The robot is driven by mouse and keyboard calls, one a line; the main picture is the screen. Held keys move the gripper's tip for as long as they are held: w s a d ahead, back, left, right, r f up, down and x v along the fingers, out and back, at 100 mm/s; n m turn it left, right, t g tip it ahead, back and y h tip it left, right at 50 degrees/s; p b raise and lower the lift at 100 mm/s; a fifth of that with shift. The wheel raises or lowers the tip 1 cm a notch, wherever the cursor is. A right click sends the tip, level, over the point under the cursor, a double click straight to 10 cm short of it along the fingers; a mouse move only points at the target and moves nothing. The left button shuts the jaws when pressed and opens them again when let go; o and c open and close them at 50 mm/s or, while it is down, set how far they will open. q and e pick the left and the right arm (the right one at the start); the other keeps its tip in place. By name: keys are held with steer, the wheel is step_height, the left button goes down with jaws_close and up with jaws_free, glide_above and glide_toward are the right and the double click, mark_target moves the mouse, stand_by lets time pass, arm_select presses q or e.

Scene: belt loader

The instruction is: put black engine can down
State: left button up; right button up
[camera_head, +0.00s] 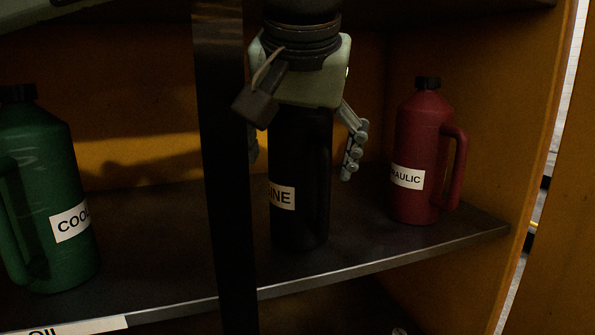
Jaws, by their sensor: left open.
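The black engine can (302,215) stands upright on the dark shelf (370,257), its white label partly visible with the letters "INE". My left gripper (300,168) comes down from above over the can's top. Its fingers are spread, one on each side of the can; the right finger stands clear of it with a visible gap. The left finger is mostly hidden behind the dark post and the hanging part of the gripper. The can's top is hidden by the gripper body. My right gripper is not in view.
A green coolant jug (45,190) stands on the shelf at the left. A red hydraulic jug (420,150) stands to the right of the can. A dark vertical post (228,200) rises in front of the shelf, just left of the can. An orange side wall (530,120) closes the right.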

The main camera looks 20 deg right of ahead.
arm_select(q)
steer(key=v, duration=0.9)
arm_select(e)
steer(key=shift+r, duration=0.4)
arm_select(q)
steer(key=shift+s+r, duration=0.15)
